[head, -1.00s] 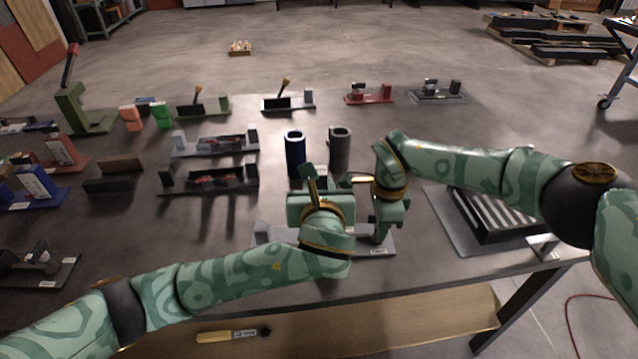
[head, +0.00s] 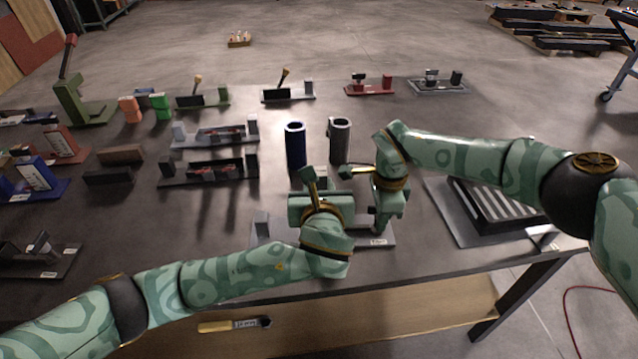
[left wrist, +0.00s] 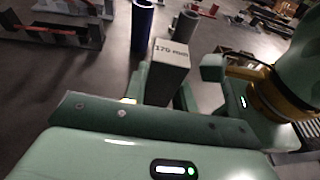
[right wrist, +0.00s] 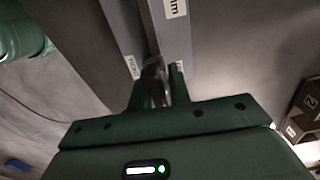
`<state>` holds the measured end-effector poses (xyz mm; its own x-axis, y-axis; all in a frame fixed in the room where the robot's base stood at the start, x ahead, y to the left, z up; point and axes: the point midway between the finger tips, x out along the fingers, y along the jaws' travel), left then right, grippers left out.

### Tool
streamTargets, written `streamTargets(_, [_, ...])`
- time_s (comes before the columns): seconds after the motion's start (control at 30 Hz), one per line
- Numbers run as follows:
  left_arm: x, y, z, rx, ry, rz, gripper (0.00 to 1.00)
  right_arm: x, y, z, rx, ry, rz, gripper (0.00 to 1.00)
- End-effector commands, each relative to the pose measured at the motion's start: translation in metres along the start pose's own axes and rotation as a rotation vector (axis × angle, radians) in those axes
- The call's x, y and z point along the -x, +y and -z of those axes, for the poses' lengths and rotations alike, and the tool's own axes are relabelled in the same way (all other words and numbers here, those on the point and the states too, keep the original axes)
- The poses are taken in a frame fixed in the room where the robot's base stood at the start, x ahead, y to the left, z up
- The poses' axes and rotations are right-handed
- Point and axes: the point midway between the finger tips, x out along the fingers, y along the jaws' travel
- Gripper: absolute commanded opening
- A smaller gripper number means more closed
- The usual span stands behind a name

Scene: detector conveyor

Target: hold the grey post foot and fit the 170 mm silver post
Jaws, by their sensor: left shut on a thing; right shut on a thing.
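In the left wrist view, a grey block marked 170 mm (left wrist: 168,72) stands between the fingers of my left gripper (left wrist: 163,92), which is shut on it; I take it to be the post foot. In the head view my left gripper (head: 330,190) is over the middle of the table, its fingertips mostly hidden by its own hand. My right gripper (head: 380,228) is close beside it on the right, pointing down. In the right wrist view my right gripper is shut on a dark, shiny, slim piece (right wrist: 155,86), seemingly the silver post. Whether post and foot touch I cannot tell.
A grey labelled plate (head: 378,242) lies beneath the grippers. A blue tube (head: 295,148) and a grey tube (head: 339,143) stand just behind. A striped dark block (head: 490,212) on a plate is at right. Several fixtures fill the left. Free table lies behind the right arm.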

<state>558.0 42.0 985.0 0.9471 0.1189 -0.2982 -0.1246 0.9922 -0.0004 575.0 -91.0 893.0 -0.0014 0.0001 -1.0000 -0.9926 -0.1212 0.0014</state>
Motion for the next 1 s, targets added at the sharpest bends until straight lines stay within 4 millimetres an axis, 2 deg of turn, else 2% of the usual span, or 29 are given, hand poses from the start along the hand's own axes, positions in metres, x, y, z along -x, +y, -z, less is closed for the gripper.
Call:
streamTargets(0.4, [-0.003,0.0,0.009,0.0,-0.002,0.0,0.0,0.0,0.0,0.0,0.0,0.0,0.0,0.0])
streamTargets(0.43, [-0.003,0.0,0.009,0.001,-0.002,0.0,0.3,0.0,0.0,0.0,0.0,0.0,0.0,0.0])
streamTargets(0.5, [-0.003,0.0,0.009,0.001,-0.002,0.0,0.49,0.0,0.0,0.0,0.0,0.0,0.0,0.0])
streamTargets(0.53, [-0.003,0.0,0.009,0.001,-0.002,0.0,0.52,0.0,0.0,0.0,0.0,0.0,0.0,0.0])
streamTargets(0.83, [-0.001,0.0,0.01,0.0,0.001,0.001,0.52,0.0,0.0,0.0,0.0,0.0,0.0,0.0])
streamTargets(1.0, [0.023,-0.001,0.011,0.002,0.003,0.003,0.52,0.0,0.0,0.0,0.0,0.0,0.0,0.0])
